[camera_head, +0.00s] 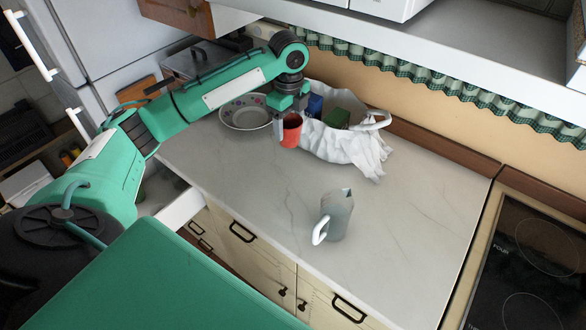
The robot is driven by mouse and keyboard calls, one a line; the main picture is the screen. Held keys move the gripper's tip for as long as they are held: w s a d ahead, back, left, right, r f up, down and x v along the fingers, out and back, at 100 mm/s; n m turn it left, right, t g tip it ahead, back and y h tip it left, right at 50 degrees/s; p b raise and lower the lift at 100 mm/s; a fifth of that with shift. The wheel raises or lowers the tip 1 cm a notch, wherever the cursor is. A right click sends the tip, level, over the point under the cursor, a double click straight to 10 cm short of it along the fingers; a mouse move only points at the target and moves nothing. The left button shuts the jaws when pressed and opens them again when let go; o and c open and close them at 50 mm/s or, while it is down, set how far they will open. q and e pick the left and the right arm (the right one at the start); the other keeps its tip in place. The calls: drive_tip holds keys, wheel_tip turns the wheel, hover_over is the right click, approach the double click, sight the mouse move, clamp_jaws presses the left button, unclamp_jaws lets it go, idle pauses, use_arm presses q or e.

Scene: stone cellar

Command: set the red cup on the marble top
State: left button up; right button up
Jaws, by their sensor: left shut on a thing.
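The red cup (292,131) is at the back of the marble top (270,190), in front of a white bag. My left gripper (287,122) reaches in from the left and is shut on the red cup, with a finger along its left side. The cup looks upright. I cannot tell whether its base touches the marble or hangs a little above it. My right gripper is not in this view.
A crumpled white bag (345,145) with a blue and a green box stands right of the cup. A patterned plate (246,113) lies to its left. A grey pitcher (339,216) stands near the front edge. A cooktop (535,245) is at right. The marble's right side is clear.

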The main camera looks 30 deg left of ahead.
sight(289, 138)
use_arm(q)
wheel_tip(289, 138, down, 17)
drive_tip(key=p, duration=0.4)
drive_tip(key=shift+s+r, duration=0.15)
drive_tip(key=shift+f, duration=0.2)
drive_tip(key=shift+f, duration=0.15)
drive_tip(key=o, duration=1.1)
drive_tip(key=shift+c, duration=0.2)
wheel_tip(289, 138, up, 12)
drive_tip(key=b, duration=0.3)
drive_tip(key=shift+r, duration=0.2)
